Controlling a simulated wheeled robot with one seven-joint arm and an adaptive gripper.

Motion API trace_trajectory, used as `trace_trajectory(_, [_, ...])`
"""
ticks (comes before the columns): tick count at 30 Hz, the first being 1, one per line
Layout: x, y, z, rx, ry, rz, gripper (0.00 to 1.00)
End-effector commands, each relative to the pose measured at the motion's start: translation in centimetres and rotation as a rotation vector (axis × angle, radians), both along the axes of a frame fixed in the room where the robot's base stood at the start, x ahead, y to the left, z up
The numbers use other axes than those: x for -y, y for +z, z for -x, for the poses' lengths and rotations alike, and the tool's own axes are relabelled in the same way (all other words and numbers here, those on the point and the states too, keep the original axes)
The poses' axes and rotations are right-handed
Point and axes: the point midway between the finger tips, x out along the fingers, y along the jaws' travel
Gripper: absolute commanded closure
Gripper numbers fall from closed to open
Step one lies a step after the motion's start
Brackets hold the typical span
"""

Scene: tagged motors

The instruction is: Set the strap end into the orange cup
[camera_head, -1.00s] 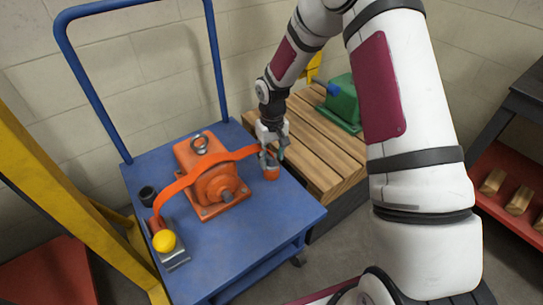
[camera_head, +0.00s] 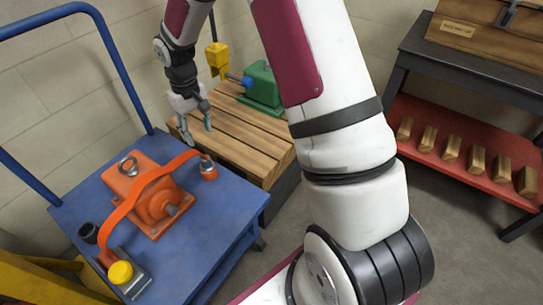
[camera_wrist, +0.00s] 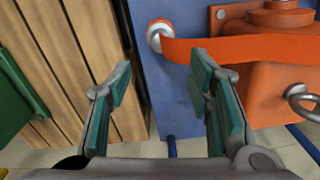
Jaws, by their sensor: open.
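The orange strap (camera_head: 150,178) arches over the orange motor (camera_head: 152,205) on the blue cart. Its far end lies at the mouth of the small orange cup (camera_head: 209,173) at the cart's right side. In the wrist view the strap (camera_wrist: 235,50) runs to the cup's round grey rim (camera_wrist: 158,36); how deep its end sits is not clear. My gripper (camera_head: 198,132) is open and empty, above and behind the cup, apart from the strap. Its two green-padded fingers (camera_wrist: 163,80) stand wide apart in the wrist view.
A wooden pallet (camera_head: 240,135) carries a green motor (camera_head: 262,85) right of the cart. A red shelf (camera_head: 470,172) is farther right.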

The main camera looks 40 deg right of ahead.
Motion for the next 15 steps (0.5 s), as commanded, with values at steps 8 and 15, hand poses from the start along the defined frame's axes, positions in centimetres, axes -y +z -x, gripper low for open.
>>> trace_trajectory(8, [0.6, 8.5, 5.0, 0.010, -0.013, 0.068, 0.53])
trace_trajectory(15, [1.0, 16.5, 13.3, 0.012, -0.055, 0.118, 0.53])
